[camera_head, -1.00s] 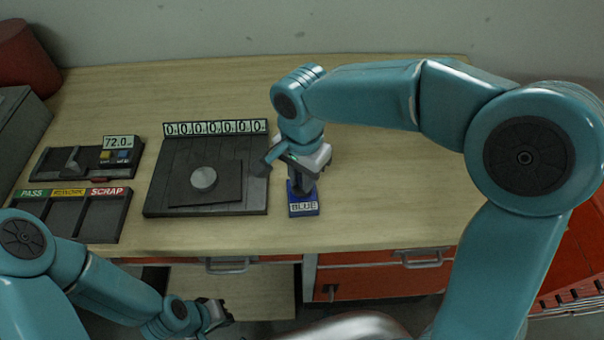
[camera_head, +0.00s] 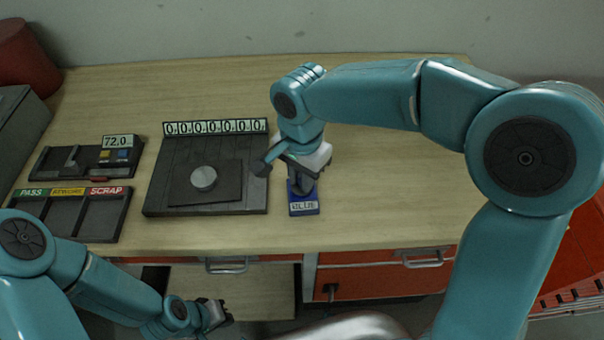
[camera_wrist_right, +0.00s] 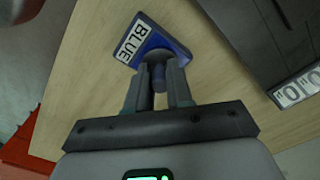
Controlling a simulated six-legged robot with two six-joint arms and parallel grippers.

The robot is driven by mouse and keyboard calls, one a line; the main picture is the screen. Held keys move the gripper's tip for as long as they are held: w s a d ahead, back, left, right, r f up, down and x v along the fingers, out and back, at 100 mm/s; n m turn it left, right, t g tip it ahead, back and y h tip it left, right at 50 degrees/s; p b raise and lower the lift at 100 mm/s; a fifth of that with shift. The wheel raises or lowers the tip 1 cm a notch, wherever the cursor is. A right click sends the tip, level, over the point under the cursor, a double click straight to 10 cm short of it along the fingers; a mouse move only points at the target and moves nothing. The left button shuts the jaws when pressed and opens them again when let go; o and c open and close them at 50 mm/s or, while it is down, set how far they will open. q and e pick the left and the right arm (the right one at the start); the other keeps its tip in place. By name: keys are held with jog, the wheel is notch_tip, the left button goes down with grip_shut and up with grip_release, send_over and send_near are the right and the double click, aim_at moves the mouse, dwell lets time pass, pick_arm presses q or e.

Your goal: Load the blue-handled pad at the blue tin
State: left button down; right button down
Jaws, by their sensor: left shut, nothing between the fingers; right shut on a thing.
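The blue tin (camera_head: 304,208), a small blue block-like container labelled BLUE, stands near the front of the table. It also shows in the right wrist view (camera_wrist_right: 151,43). My right gripper (camera_head: 302,184) is directly above it, pointing down. In the right wrist view its fingers (camera_wrist_right: 160,80) are shut around a dark bluish, rounded handle (camera_wrist_right: 157,73) at the tin. The pad under the handle is hidden, so I cannot tell whether it touches the tin's inside. My left gripper (camera_head: 217,315) is shut and empty, low in front of the table's front edge.
A dark plate (camera_head: 157,190) with a round grey disc (camera_head: 204,178) and a row of zero counters (camera_head: 215,127) stands left of the tin. Further left are a PASS/REWORK/SCRAP tray (camera_head: 68,216) and a device reading 72.0 (camera_head: 118,142). Table right of the tin is clear.

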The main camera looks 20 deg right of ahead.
notch_tip(320, 180, up, 7)
jog(key=p, duration=0.5)
dwell(0.4)
dwell(0.8)
